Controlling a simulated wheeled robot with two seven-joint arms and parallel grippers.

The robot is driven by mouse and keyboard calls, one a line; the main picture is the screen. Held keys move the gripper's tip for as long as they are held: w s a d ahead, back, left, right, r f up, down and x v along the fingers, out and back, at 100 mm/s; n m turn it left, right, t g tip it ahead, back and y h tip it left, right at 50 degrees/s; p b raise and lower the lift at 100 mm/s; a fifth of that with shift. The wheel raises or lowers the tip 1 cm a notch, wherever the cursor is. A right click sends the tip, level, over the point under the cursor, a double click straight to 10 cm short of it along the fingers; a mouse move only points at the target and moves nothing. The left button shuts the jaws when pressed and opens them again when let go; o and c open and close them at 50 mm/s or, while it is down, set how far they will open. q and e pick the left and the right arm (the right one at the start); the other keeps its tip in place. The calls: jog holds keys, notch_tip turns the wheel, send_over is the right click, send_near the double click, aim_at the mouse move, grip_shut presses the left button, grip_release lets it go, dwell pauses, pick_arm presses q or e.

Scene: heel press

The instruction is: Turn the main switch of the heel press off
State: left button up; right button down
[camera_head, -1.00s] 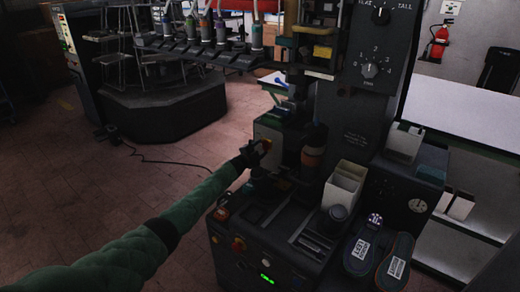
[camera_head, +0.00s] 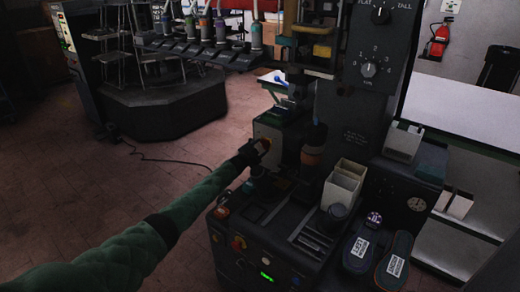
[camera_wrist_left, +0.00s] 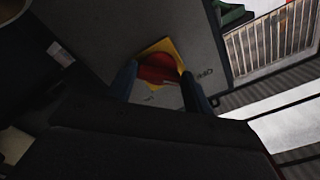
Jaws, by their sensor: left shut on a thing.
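The main switch is a red knob (camera_wrist_left: 158,68) on a yellow plate (camera_wrist_left: 163,46), set on the grey face of a box (camera_wrist_left: 95,22) on the heel press. In the head view a little of the yellow-orange switch (camera_head: 265,144) shows beyond my left gripper (camera_head: 257,150). In the left wrist view my left gripper (camera_wrist_left: 160,84) has one finger on each side of the red knob and is shut on it. Printed letters that look like "OFF" show beside the right finger. The knob's exact angle is partly hidden. My right gripper is not in view.
The press (camera_head: 350,125) stands at the centre, with dials on its column. A cream bin (camera_head: 343,185) and two shoe soles stand to the right. Open floor lies left.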

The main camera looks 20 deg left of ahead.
pick_arm(q)
jog(key=o, duration=1)
jog(key=shift+f, duration=0.1)
jog(key=shift+b+v, duration=0.3)
jog(key=shift+v, duration=3.6)
